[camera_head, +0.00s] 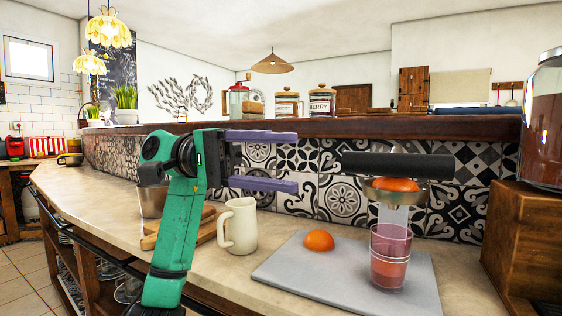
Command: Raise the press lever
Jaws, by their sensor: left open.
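The press lever (397,166) is a thick black bar lying almost level above the press's metal cup (420,192). An orange half (395,184) sits in the cup just below the lever. A pinkish glass (390,257) with reddish-orange contents stands beneath on a grey board (285,271). My left gripper (296,161) is open and empty, with purple fingers pointing right, one above the other. In the picture its fingertips are left of the lever's left end, with a gap between. My right gripper is not in view.
Another orange piece (318,240) lies on the board. A cream mug (238,226) stands below my left gripper. A wooden crate (523,245) with a large jar (543,125) stands at right. A raised ledge (340,127) runs behind the counter.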

